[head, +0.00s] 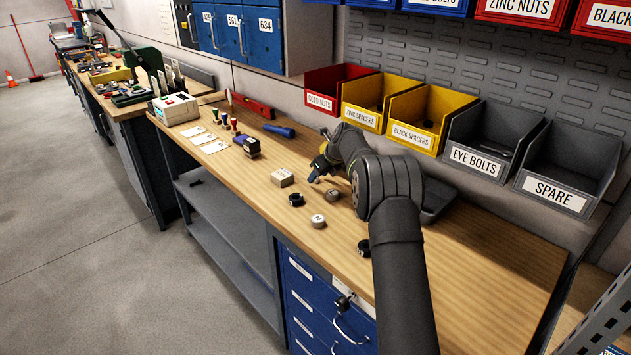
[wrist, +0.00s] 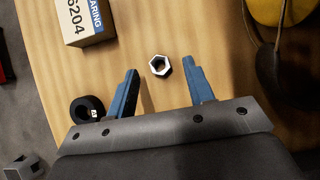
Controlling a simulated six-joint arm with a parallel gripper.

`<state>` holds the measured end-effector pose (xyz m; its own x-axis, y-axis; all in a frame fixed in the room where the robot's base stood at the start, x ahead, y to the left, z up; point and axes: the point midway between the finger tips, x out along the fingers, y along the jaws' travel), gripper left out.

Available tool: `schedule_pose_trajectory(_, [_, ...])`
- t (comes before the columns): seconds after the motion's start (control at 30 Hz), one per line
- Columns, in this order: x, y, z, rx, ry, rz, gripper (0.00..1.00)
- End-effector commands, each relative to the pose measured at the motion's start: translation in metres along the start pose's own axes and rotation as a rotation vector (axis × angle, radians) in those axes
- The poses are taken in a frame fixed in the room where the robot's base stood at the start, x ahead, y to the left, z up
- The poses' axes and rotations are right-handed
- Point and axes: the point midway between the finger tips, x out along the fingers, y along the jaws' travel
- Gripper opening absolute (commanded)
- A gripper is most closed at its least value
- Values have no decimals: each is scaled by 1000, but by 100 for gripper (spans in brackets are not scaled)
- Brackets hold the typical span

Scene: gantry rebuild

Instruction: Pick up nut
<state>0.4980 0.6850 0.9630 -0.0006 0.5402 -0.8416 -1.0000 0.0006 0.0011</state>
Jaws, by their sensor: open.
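A small silver hex nut (wrist: 160,66) lies flat on the wooden bench, with its dark hole facing up, in the wrist view. My gripper (wrist: 160,67) is open, with its two blue fingers spread. In that view the nut appears in the gap between the fingertips, touching neither; how high the fingers are above the bench I cannot tell. In the head view my gripper (head: 314,176) is low over the bench, and I cannot make out the nut there; it seems hidden by the gripper.
A bearing box (wrist: 88,20) and a black ring (wrist: 87,108) lie left of the nut; the box (head: 280,178) and ring (head: 296,200) also show in the head view. A yellow and black object (wrist: 268,12) is at upper right. Labelled bins (head: 412,135) line the back.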

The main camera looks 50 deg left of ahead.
Motion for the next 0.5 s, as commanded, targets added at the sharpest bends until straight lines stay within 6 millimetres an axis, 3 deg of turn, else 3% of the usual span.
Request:
schedule_pose_trajectory(0.1, [10, 0, 0, -1, 0, 0, 48])
schedule_pose_trajectory(0.37, [12, 0, 0, -2, -1, 0, 48])
schedule_pose_trajectory(0.5, [12, 0, 0, -2, 0, 0, 22])
